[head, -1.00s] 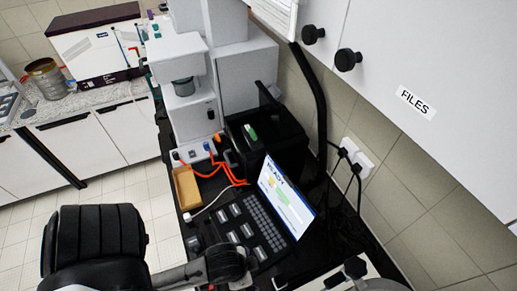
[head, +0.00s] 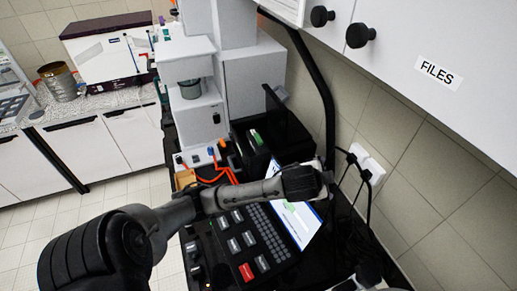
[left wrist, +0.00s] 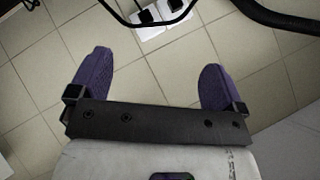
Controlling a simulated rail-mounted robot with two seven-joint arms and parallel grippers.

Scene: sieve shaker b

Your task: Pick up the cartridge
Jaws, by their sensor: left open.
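No object is clearly recognisable as the cartridge. A small green-and-white piece (head: 256,137) stands in the top of the black box behind the laptop; I cannot tell whether it is the cartridge. My left arm reaches across above the bench in the head view, its wrist end over the laptop, and its fingers cannot be made out there. In the left wrist view my left gripper (left wrist: 156,62) is open, with purple fingers wide apart and nothing between them. It faces the tiled wall and the sockets. My right gripper is not seen.
A laptop (head: 299,222) and a black keypad panel (head: 242,240) lie below my left arm. The white shaker machine (head: 196,118) stands behind, with orange cables. Wall sockets (head: 368,163) with hanging cables and a cabinet labelled FILES (head: 438,72) are at the right.

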